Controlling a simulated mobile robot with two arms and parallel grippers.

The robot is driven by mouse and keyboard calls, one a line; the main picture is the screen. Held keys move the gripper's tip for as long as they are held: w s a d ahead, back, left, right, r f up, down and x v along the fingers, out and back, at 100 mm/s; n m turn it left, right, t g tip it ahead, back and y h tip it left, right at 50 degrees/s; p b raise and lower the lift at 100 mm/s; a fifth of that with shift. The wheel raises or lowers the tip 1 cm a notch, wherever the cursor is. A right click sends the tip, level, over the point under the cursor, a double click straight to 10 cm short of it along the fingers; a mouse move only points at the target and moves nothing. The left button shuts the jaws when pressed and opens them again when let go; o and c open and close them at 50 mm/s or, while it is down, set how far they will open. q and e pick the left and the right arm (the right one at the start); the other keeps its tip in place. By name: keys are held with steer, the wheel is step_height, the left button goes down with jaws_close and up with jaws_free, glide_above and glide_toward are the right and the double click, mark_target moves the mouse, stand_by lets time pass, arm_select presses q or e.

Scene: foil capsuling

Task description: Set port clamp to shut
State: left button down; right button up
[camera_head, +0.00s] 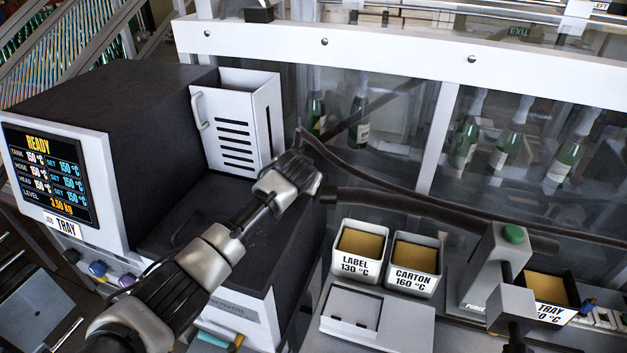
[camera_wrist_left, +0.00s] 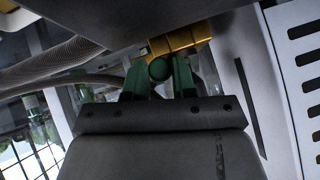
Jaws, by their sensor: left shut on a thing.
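My left gripper (camera_head: 312,178) reaches to the right side of the dark melter, beside the hose ends. A brass-yellow block (camera_wrist_left: 180,40) sits just behind the knob. The knob looks like the handle of the port clamp, but the rest of the clamp is hidden, so its position cannot be told. In the head view my own wrist covers this spot.
The melter's white slotted lid (camera_head: 237,125) stands upright close behind my gripper. A dark hose (camera_head: 400,190) runs right from there. Cups marked LABEL (camera_head: 345,265) and CARTON (camera_head: 413,281) stand right, beside a grey stand with a green button (camera_head: 513,234). Bottles (camera_head: 508,145) stand behind clear panels.

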arm_select(q)
steer(key=shift+w+a, duration=0.25)
steer(key=shift+a, duration=0.55)
steer(key=c, duration=1.2)
jaws_free()
steer(key=o, duration=0.3)
steer(key=shift+a, duration=0.1)
steer(key=shift+s+r, duration=0.35)
steer(key=shift+s, duration=0.1)
steer(key=b+v, duration=0.2)
steer(key=v, duration=0.7)
steer(key=shift+s+r+b, duration=0.15)
steer(key=shift+r+b, duration=0.1)
steer(key=shift+b, duration=0.05)
